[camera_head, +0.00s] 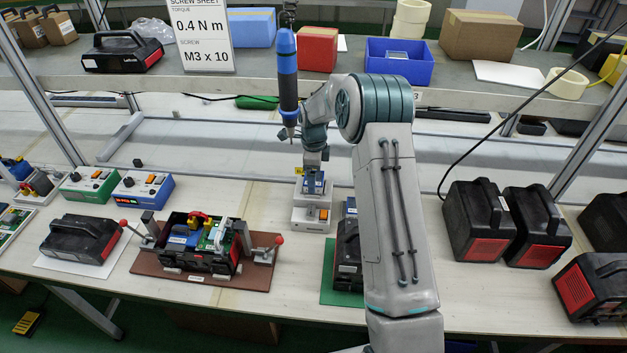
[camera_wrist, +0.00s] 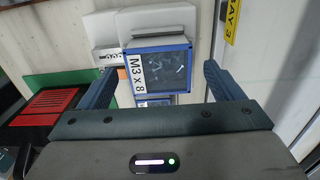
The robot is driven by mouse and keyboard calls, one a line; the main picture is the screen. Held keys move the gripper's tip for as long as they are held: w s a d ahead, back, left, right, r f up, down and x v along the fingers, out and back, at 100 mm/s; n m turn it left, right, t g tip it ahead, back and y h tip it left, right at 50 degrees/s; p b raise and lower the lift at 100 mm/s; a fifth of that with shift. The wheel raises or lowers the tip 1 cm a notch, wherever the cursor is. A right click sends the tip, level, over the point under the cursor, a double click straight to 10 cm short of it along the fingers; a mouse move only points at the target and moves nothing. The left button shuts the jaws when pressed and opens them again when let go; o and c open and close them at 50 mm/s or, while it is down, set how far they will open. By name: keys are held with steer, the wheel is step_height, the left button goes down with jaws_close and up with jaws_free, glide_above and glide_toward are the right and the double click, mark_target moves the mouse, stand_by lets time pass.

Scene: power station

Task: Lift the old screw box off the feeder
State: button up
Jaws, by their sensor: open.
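The old screw box (camera_wrist: 158,70) is a small blue box with a dark clear top, small screws inside and an "M3 x 8" label. In the head view the box (camera_head: 313,187) sits on top of the white feeder (camera_head: 311,217), which has an orange button on its front. My gripper (camera_head: 314,168) is directly above the box, pointing down. In the wrist view my gripper (camera_wrist: 160,72) is open, with one finger to each side of the box. I cannot tell whether either finger touches it. The lower part of the box is partly hidden by the gripper body.
A blue electric screwdriver (camera_head: 288,75) hangs just left of my arm. A brown fixture (camera_head: 205,279) holds an open device on the left. More black units (camera_head: 479,222) stand right.

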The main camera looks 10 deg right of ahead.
steer(key=shift+f, duration=0.45)
steer(key=c, duration=1.1)
